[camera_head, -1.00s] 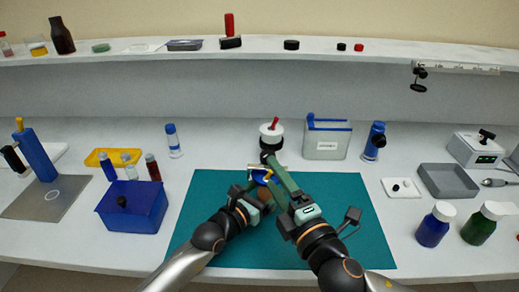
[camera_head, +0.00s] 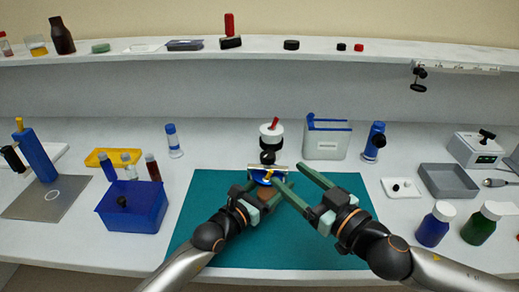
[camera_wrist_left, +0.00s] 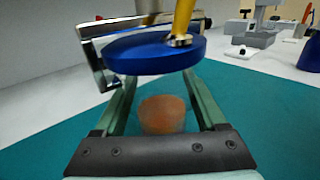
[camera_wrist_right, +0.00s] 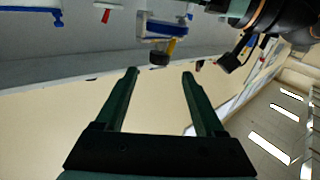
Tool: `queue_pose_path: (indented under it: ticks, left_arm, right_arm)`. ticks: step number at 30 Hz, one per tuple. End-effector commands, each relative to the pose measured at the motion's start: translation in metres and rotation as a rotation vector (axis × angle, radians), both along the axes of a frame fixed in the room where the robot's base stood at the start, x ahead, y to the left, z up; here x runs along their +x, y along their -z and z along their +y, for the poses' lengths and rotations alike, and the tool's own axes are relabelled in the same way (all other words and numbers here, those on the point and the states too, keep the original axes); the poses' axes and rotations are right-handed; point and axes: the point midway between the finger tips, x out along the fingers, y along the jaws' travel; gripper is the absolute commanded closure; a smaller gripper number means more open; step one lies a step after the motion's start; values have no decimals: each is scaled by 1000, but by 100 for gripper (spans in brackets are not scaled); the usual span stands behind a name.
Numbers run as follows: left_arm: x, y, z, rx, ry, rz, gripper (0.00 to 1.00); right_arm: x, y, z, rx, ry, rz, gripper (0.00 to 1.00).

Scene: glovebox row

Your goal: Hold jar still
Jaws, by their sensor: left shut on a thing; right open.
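The jar has a round blue lid (camera_wrist_left: 150,52) with a yellow lever and a shiny metal bar beside it. A blurred brown mass (camera_wrist_left: 162,115) shows below the lid, between the left fingers; I cannot tell whether it is the jar's contents. In the head view the blue lid (camera_head: 262,181) is over the teal mat. My left gripper (camera_wrist_left: 160,85) is shut on the jar, its fingers reaching under the lid. My right gripper (camera_head: 288,175) is open, just right of the jar, with nothing visible between its fingers; one finger passes close to the lid.
The teal mat (camera_head: 210,240) is mostly bare. Behind it stand a white container with a red knob (camera_head: 270,130) and a blue-rimmed bin (camera_head: 326,140). A blue box (camera_head: 132,208) is at left. A grey tray (camera_head: 447,181) and blue and green bottles (camera_head: 434,226) are at right.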

Motion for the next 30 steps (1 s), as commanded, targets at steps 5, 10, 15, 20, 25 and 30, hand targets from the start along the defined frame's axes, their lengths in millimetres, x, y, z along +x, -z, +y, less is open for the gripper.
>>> queue_pose_path:
  ticks: [5,10,15,20,25,30]
  left_arm:
    - [0,1,0,1,0,1,100]
    - [0,1,0,1,0,1,100]
    - [0,1,0,1,0,1,100]
    - [0,1,0,1,0,0,100]
    - [0,0,0,1,0,1,100]
    - [0,1,0,1,0,1,100]
  right_arm:
    - [3,-1,1,42,-6,35,29]
    - [19,-2,14,42,-7,34,29]
    - [46,-2,35,41,-6,32,29]
    - [68,-1,53,41,-5,34,29]
    - [85,-1,66,41,-6,34,29]
    - [93,-1,72,41,-6,35,29]
